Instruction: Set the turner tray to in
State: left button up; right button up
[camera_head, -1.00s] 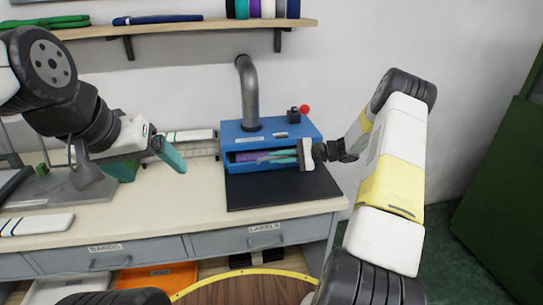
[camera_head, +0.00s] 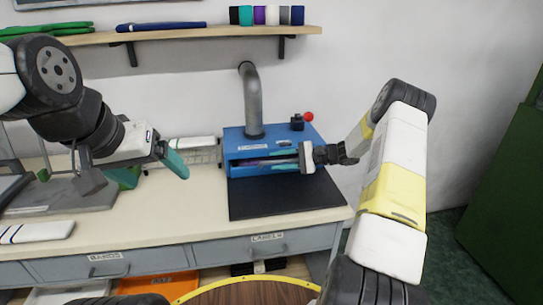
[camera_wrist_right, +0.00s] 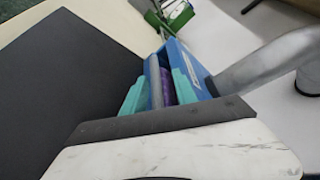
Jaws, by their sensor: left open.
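The turner is a blue box (camera_head: 285,136) with a grey pipe (camera_head: 252,98) on top, at the back of the table. Its front has a low, wide opening. My right gripper (camera_head: 268,161) lies sideways across this opening, with its teal fingers at the slot. In the right wrist view, a grey bar (camera_wrist_right: 156,80) and a purple roll (camera_wrist_right: 168,88) show between the fingers. I cannot tell whether the fingers grip the bar. The tray's position is largely hidden by the gripper. My left gripper (camera_head: 152,172) is open and empty above the table, left of the turner.
A black mat (camera_head: 285,198) lies bare in front of the turner. A red knob (camera_head: 308,116) stands on its top right. A shelf (camera_head: 200,33) with several coloured spools hangs above. A grey machine (camera_head: 65,190) stands at the left. The middle of the table (camera_head: 165,215) is clear.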

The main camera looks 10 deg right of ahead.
jog(key=v, duration=0.7)
jog(key=shift+d, duration=0.35)
jog(key=shift+s+r, duration=0.1)
jog(key=shift+s, duration=0.05)
jog(key=s+a+r+n+g+h, duration=0.25)
jog(key=s+a+r+h, duration=0.2)
jog(key=s+r, duration=0.3)
jog(key=s+a+r+n+g+h, duration=0.1)
jog(key=s+a+r+n+h, duration=0.2)
jog(key=s+a+r, duration=0.35)
jog(key=s+d+r+n+t+h, duration=0.1)
jog(key=s+r+n+t+h, duration=0.1)
jog(key=s, duration=0.8)
jog(key=s+d+r+n+t+h, duration=0.1)
jog(key=s+r+n+t+h, duration=0.2)
jog(key=s, duration=0.7)
notch_tip(320, 180, up, 3)
jog(key=shift+s+d+f, duration=0.2)
jog(key=shift+s+d, duration=0.05)
jog(key=shift+d, duration=0.05)
